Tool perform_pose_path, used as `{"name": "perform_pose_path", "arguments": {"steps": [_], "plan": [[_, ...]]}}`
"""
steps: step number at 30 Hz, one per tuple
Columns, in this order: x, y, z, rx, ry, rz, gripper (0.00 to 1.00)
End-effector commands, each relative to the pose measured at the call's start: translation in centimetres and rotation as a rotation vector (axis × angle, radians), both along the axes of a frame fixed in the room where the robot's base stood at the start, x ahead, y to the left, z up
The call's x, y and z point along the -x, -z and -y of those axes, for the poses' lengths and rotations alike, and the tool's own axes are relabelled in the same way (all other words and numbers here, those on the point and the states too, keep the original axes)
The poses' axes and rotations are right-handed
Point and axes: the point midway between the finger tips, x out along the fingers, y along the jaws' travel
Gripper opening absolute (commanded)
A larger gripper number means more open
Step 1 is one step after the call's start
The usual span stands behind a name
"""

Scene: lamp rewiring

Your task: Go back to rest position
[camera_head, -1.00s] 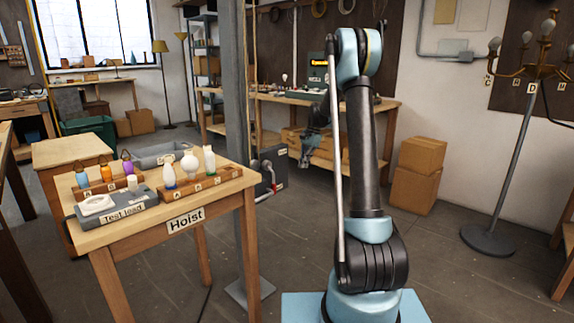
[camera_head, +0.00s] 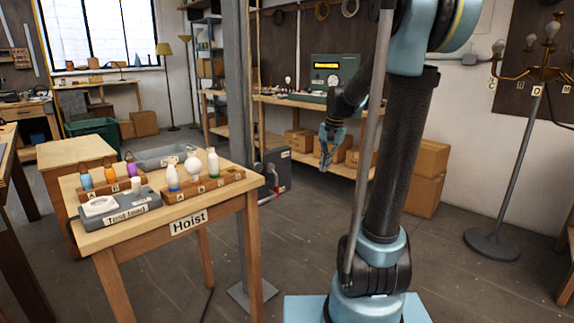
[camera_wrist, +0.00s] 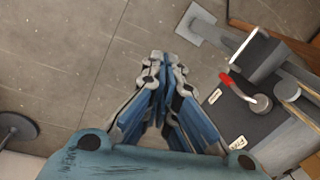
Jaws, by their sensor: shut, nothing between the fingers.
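My gripper (camera_head: 326,152) hangs pointing down in the head view, in front of the back bench and clear of everything around it. In the wrist view my gripper (camera_wrist: 164,62) has its fingertips together over bare floor, with nothing between them. My arm is raised, its upper links large at the right of the head view.
The Hoist table (camera_head: 120,237) holds a Test lead block (camera_head: 115,212) and racks of small bulbs and bottles. A grey post (camera_head: 238,120) stands behind it. Cardboard boxes (camera_head: 418,178) and a lamp stand (camera_head: 492,243) are at the right. Floor between is open.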

Motion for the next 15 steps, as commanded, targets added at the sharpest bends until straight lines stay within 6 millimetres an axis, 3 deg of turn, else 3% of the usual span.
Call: {"name": "perform_pose_path", "arguments": {"steps": [3,15], "plan": [[3.3,0.0,0.6,0.017,-0.044,0.019,0.0],[13.1,1.9,2.2,0.076,-0.195,0.08,0.0]]}}
